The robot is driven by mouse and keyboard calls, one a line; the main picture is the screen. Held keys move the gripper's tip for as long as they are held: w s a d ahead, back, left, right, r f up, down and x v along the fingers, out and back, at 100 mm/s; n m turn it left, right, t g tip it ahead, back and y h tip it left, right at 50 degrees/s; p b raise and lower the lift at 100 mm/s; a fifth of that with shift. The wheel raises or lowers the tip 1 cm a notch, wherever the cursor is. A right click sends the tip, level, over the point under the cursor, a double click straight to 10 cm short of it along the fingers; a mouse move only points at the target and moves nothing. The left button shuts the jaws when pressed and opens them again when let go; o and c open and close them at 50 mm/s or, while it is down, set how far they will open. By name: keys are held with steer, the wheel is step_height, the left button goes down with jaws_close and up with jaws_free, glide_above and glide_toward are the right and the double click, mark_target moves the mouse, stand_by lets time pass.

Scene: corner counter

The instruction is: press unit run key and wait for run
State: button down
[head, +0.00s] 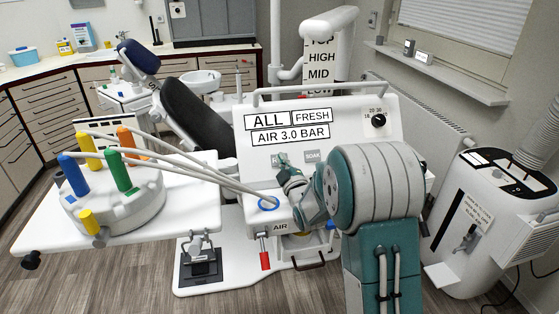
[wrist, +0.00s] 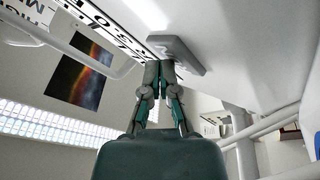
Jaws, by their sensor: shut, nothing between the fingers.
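The white unit (head: 345,103) stands in the middle of the head view. Its sloped front bears signs reading "ALL", "FRESH" and "AIR 3.0 BAR" (head: 290,134). Below them are two small grey keys; the right key (head: 312,156) is clear, with lettering too small to read surely. The left one is partly hidden by my gripper (head: 284,164). In the wrist view my gripper (wrist: 160,66) is shut and empty, its tips at the edge of a grey key (wrist: 180,52). I cannot tell whether they touch it or whether it is pressed.
A black dial (head: 378,120) is at the unit's upper right. Hoses run left to a round holder (head: 112,205) with coloured handles on a white tray (head: 35,230). A white machine (head: 480,220) stands at the right. A dark chair (head: 190,115) is behind.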

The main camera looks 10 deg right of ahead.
steer(key=shift+s+f, duration=0.3)
steer(key=shift+f, duration=0.35)
steer(key=shift+s+d+r, duration=0.1)
steer(key=shift+s, duration=0.2)
steer(key=shift+s+r, duration=0.65)
steer(key=shift+s, duration=0.15)
steer(key=shift+s+r, duration=1)
steer(key=shift+s, duration=0.2)
steer(key=shift+r, duration=0.1)
